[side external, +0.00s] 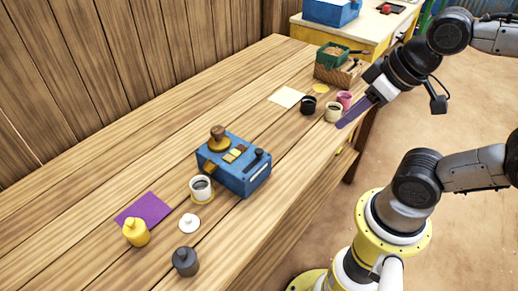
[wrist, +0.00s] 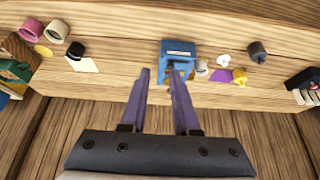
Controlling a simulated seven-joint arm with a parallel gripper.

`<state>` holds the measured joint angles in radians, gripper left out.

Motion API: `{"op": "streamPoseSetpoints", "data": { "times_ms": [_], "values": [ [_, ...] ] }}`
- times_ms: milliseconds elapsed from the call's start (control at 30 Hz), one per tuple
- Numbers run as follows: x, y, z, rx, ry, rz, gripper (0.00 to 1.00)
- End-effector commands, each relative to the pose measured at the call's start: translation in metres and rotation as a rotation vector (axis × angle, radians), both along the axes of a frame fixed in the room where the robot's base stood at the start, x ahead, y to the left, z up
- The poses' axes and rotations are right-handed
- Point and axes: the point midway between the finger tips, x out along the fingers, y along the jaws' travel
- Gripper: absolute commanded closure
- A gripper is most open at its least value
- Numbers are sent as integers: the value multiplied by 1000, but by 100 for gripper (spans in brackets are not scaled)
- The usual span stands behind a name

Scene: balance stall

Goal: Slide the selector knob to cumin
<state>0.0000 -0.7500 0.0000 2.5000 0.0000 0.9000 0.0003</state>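The blue box (side external: 232,172) stands on the wooden table in the side view. A small dark knob (side external: 259,153) sits on its top near the right end, by a slot. Yellow and brown patches (side external: 235,153) lie beside it; I cannot read any cumin label. A brown round-topped piece (side external: 218,138) stands at the box's back left. My gripper (side external: 343,124) is up and to the right of the box, well apart from it. The wrist view shows the blue box (wrist: 179,47) beyond my purple fingers (wrist: 161,72), which are apart and empty. The knob is too small to tell there.
A white cup (side external: 201,188), yellow pot (side external: 136,232), dark pot (side external: 185,261) and white lid (side external: 189,223) stand left of the box. A black cup (side external: 308,105), cream cup (side external: 333,112) and pink cup (side external: 344,98) are near my gripper. The table between is clear.

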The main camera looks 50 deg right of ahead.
Motion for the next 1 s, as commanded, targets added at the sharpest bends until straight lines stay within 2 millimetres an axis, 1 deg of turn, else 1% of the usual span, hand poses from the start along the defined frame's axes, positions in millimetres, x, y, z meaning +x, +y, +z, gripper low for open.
{"op": "streamPoseSetpoints", "data": {
  "times_ms": [33,133,267,300,467,567,667,767,867,1000],
  "values": [
    [0,0,0,2,1,-4,81],
    [-7,3,-3,27,35,-27,99],
    [-13,19,6,129,103,-78,100],
    [-13,25,8,169,149,-100,100],
    [-3,39,13,295,312,-201,100],
    [9,46,16,379,424,-275,100],
    [26,50,17,474,548,-361,100],
    [48,49,17,577,671,-452,100],
    [72,44,13,683,786,-540,100],
    [105,27,3,837,934,-656,100]
  ]
}}
